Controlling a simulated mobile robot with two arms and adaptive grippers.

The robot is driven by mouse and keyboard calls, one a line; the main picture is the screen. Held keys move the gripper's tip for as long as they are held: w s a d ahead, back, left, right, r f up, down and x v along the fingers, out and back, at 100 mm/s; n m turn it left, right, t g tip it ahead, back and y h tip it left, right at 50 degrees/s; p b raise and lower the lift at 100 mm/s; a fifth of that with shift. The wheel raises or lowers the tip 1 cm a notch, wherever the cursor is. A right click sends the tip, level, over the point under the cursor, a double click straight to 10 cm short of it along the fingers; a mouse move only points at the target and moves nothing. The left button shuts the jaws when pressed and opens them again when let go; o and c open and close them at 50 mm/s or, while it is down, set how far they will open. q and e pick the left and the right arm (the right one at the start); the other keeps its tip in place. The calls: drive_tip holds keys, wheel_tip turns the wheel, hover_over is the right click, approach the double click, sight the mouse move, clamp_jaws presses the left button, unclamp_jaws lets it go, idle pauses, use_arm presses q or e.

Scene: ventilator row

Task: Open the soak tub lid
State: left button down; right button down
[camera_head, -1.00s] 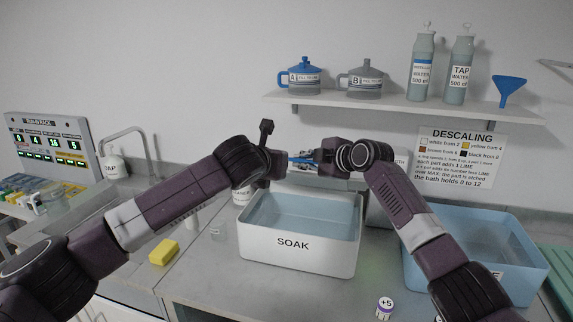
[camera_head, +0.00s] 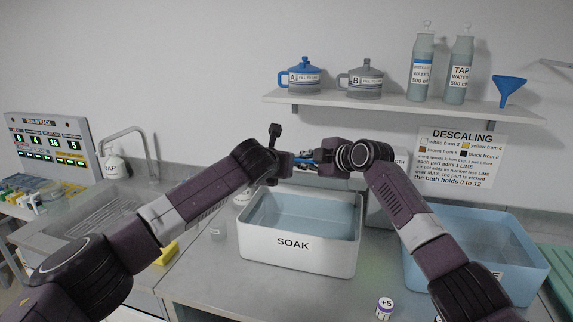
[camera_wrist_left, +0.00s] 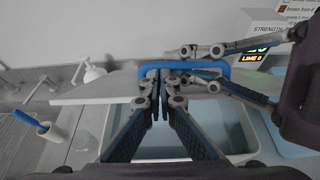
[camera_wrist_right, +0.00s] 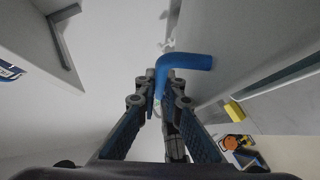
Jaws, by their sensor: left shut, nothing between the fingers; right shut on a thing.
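The white soak tub (camera_head: 291,262), labelled SOAK, stands on the counter, and water shows in it. A blue bar handle (camera_head: 304,157) is above the tub's back side; it also shows in the left wrist view (camera_wrist_left: 205,65) and right wrist view (camera_wrist_right: 188,62). My right gripper (camera_head: 314,160) is shut on the blue handle. My left gripper (camera_head: 291,163) is shut and empty, close beside the handle; I cannot tell whether it touches it. A pale slab (camera_wrist_left: 90,88) beside the handle in the left wrist view appears to be the lid, seen nearly edge-on. The arms hide part of the area behind the tub.
A blue tub (camera_head: 530,272) stands right of the soak tub. A purple-white +5 container (camera_head: 385,307) is at the front, a small clear cup (camera_head: 217,231) at the left. A shelf (camera_head: 400,105) with pots and bottles hangs above. A sink (camera_head: 110,215) is at the left.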

use_arm(q)
drive_tip(key=shift+r, duration=0.1)
drive_tip(key=shift+w+d+r, duration=0.2)
drive_tip(key=shift+w+r, duration=0.35)
use_arm(e)
drive_tip(key=c, duration=2.3)
unclamp_jaws()
drive_tip(key=shift+c, duration=0.2)
